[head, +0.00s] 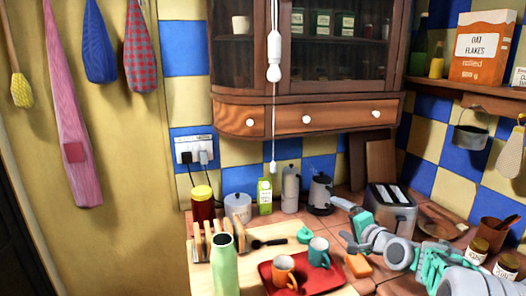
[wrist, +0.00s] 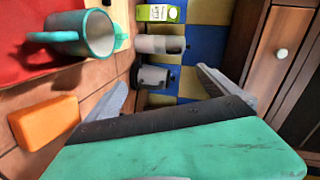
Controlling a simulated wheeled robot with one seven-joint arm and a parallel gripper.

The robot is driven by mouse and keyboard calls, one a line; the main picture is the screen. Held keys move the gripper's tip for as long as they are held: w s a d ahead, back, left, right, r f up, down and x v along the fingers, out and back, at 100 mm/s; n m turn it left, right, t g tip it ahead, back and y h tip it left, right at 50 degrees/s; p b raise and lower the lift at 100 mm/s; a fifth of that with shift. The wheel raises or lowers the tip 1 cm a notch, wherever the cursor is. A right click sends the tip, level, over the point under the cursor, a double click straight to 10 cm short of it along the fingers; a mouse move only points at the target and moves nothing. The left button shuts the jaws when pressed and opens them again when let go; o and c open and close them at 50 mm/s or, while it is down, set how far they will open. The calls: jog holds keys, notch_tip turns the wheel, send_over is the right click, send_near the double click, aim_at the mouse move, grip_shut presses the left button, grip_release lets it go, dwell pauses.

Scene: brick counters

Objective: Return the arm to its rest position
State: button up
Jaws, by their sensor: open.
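My gripper (head: 350,222) is at the right of the head view, above the counter between the toaster and the red tray. In the wrist view its two grey fingers (wrist: 168,88) stand apart with nothing between them, so it is open and empty. My arm reaches in from the lower right corner of the head view. A teal mug (head: 318,252) and an orange mug (head: 284,271) stand on the red tray (head: 263,270). The teal mug also shows in the wrist view (wrist: 92,32), to the left of the fingers.
An orange block (head: 358,265) lies on the tiles just below my gripper. Jars (head: 478,250) stand at the right. A green bottle (head: 223,264) stands at the front left. A wooden cabinet (head: 305,118) hangs above.

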jog(key=s+a+f+n+g+h+p, duration=0.25)
jog(key=s+a+n+g, duration=0.6)
jog(key=s, duration=0.65)
jog(key=s+f+n+g+h, duration=0.1)
jog(key=s+f, duration=0.1)
jog(key=s, duration=0.7)
jog(key=s+f+n+g+h, duration=0.1)
jog(key=s+f+n+g, duration=0.1)
jog(key=s, duration=0.8)
jog(key=shift+a+p, duration=0.15)
jog(key=shift+p, duration=0.15)
